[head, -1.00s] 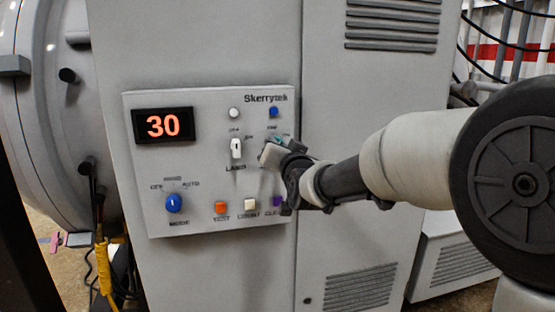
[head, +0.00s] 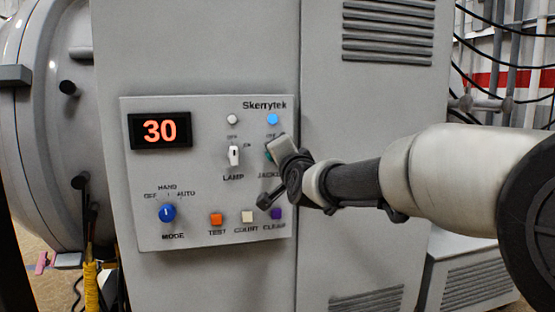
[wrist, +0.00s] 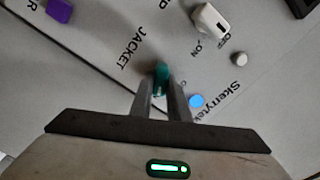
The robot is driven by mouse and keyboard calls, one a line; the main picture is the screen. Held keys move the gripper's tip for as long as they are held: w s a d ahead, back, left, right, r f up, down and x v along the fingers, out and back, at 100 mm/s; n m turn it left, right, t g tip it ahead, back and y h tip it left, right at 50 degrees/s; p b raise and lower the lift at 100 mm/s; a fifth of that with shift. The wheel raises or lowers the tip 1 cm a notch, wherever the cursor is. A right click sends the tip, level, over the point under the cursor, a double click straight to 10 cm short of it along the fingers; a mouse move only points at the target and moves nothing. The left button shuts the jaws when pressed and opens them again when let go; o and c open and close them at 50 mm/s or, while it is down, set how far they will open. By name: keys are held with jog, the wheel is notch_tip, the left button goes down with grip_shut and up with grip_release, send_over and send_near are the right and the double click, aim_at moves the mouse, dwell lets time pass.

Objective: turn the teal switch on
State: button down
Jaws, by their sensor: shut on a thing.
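The teal switch (wrist: 161,73) sits on the panel beside the JACKET label in the wrist view. My gripper (wrist: 160,92) is shut on it, with one finger on each side of the lever. In the head view a sliver of the teal switch (head: 268,156) shows at the edge of my gripper (head: 273,150), which hides most of it. The round blue light (head: 272,119) above the switch is bright light blue, and it also shows bright in the wrist view (wrist: 196,101).
The white LAMP switch (head: 234,155) is left of my gripper, with a whitish light (head: 232,119) above it. The orange TEST (head: 216,219), white COUNT (head: 247,216) and purple CLEAR (head: 276,213) buttons lie below. The blue MODE knob (head: 167,212) is at lower left. The display (head: 160,130) reads 30.

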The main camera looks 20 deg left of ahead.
dwell(0.4)
jog(key=c, duration=1.7)
grip_release()
jog(key=shift+s, duration=0.1)
